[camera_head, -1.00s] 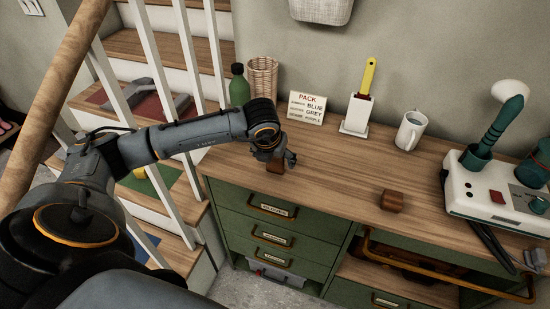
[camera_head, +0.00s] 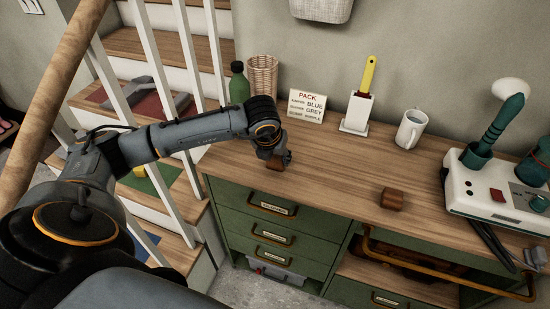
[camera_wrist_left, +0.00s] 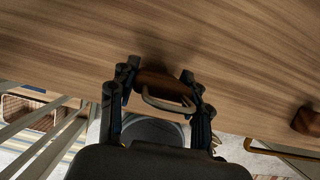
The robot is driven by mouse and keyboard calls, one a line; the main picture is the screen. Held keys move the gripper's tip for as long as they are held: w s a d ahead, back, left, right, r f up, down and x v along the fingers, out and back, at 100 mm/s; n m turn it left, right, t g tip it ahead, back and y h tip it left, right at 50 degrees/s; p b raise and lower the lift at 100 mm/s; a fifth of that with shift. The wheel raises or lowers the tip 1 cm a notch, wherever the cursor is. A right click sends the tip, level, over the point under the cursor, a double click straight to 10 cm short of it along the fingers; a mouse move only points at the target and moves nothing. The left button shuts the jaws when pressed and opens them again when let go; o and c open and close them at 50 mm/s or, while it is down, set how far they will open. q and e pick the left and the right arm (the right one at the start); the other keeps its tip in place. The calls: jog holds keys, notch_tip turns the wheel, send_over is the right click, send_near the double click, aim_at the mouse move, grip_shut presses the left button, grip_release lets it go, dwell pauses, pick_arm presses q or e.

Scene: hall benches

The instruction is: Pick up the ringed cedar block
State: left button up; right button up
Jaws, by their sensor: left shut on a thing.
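The ringed cedar block (camera_wrist_left: 158,84), dark reddish brown with a pale ring (camera_wrist_left: 165,102) on its near side, is between the fingers of my left gripper (camera_wrist_left: 158,92) in the left wrist view. The gripper is shut on it. In the head view my left gripper (camera_head: 279,159) is at the left end of the wooden bench top, and only a little of the block (camera_head: 273,165) shows below it. I cannot tell whether the block touches the bench. My right gripper is not in view.
A second brown block (camera_head: 392,199) stands on the bench top (camera_head: 335,180) to the right. Behind are a green bottle (camera_head: 238,84), a wicker cup (camera_head: 263,75), a sign (camera_head: 307,106), a yellow-handled tool (camera_head: 369,78) in a holder and a mug (camera_head: 411,130). A white machine (camera_head: 480,190) stands right.

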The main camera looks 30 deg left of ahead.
pick_arm(q)
notch_tip(320, 180, up, 2)
jog(key=shift+w+r+b, duration=0.1)
jog(key=shift+b, duration=0.5)
jog(key=s+d+r+b, duration=0.2)
jog(key=s+d+r, duration=0.5)
jog(key=s+r, duration=0.3)
jog(key=shift+s+r+b, duration=0.15)
jog(key=shift+s+b, duration=0.2)
jog(key=shift+s, duration=0.85)
